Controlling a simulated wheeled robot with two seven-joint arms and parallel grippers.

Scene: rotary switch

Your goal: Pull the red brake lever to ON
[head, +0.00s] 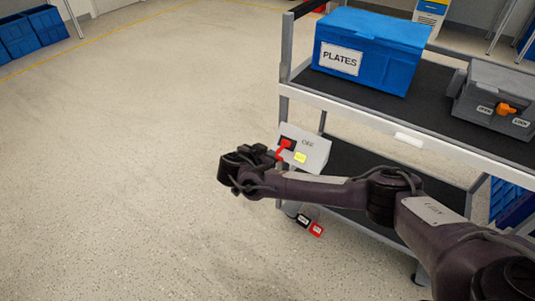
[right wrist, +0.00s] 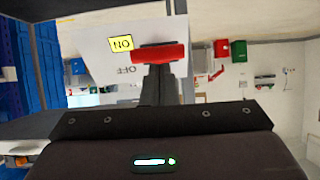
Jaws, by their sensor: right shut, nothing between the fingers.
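My right gripper (head: 250,153) is at the box's left, close to the lever. In the right wrist view its shut, empty fingers (right wrist: 159,78) point at the middle of the red lever bar (right wrist: 160,53). I cannot tell whether they touch it. The lever's exact setting is unclear. My left gripper is out of view.
The cart has a dark top shelf (head: 425,103) with a blue PLATES box (head: 370,50) and a grey case (head: 495,98) with an orange latch. Its post and lower shelf are near my right arm. Open floor lies left.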

